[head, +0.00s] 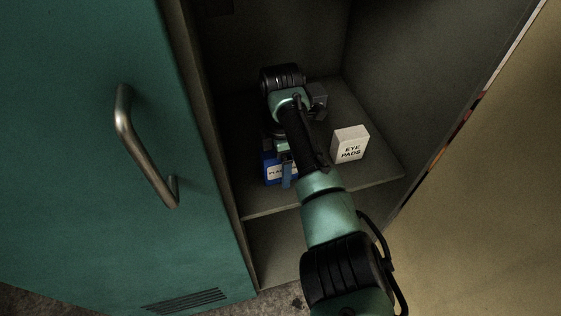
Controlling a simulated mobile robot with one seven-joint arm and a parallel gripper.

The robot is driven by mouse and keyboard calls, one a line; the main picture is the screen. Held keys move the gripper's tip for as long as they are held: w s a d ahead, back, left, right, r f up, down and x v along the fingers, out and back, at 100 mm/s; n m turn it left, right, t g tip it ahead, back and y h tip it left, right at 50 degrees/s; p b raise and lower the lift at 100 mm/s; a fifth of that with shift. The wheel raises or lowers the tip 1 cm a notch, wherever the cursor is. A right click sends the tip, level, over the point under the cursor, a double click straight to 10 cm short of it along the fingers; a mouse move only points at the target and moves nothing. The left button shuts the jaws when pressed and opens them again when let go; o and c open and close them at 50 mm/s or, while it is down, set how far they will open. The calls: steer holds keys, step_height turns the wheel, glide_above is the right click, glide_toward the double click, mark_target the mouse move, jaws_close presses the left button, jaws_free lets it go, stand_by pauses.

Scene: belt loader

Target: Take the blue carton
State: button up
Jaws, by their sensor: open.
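The blue carton (268,170) stands on the cabinet shelf, left of the middle, with a white label that is partly covered. My arm reaches into the cabinet from below, and my gripper (282,168) is down at the carton. The gripper is open; one finger shows in front of the carton's right part. My wrist and arm hide the rest of the gripper and much of the carton. I cannot tell whether the fingers touch it.
A white carton marked "EYE PADS" (350,145) stands on the shelf (375,172) to the right of my arm. A green door (70,130) with a metal handle (140,150) is at the left. Dark cabinet walls (420,80) close in at the back and right.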

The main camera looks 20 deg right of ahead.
jaws_close()
steer(key=shift+r, duration=0.1)
